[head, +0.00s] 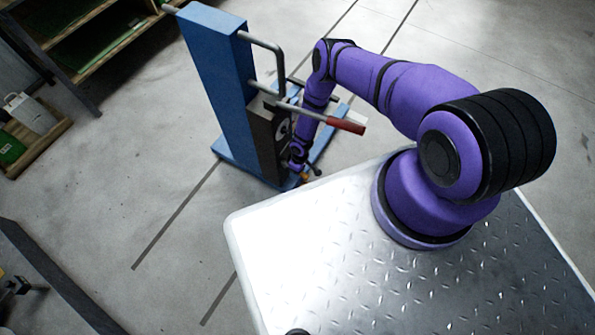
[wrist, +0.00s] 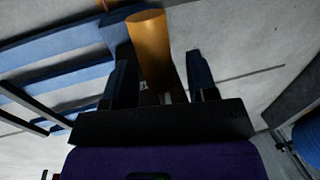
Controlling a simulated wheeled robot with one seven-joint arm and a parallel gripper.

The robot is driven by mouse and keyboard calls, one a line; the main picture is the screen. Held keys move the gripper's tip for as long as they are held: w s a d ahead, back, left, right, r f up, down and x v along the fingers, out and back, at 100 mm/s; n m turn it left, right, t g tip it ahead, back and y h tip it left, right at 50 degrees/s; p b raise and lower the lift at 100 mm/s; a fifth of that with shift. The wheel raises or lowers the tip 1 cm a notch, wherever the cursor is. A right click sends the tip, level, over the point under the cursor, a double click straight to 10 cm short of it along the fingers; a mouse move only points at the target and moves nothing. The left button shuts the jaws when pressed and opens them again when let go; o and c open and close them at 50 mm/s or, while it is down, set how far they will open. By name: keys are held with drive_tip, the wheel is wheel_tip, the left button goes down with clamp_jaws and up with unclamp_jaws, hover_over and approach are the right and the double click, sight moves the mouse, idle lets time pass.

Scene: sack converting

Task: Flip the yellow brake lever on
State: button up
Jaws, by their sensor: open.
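The yellow brake lever (wrist: 149,50) shows large in the wrist view as a yellow-orange cylinder, in line with the gap between the two dark fingers of my gripper (wrist: 162,80). It looks nearer the left finger; I cannot tell whether it touches. In the head view, a small yellow-orange bit of the lever (head: 305,177) shows low at the foot of the blue machine (head: 222,80), beside my gripper (head: 303,168). My gripper is open. The lever's mount is mostly hidden behind my gripper and arm.
A red-handled bar (head: 345,125) juts from the machine close to my arm, and a grey bent handle (head: 270,50) stands above it. A shelf (head: 75,40) is at the upper left. The floor (head: 130,180) left of the machine is clear.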

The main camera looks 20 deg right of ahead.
drive_tip(key=shift+r, duration=0.1)
wheel_tip(320, 180, up, 10)
drive_tip(key=w+d, duration=0.1)
drive_tip(key=shift+w+d+r, duration=0.2)
drive_tip(key=shift+d, duration=0.1)
drive_tip(key=shift+d+r, duration=0.1)
idle(0.4)
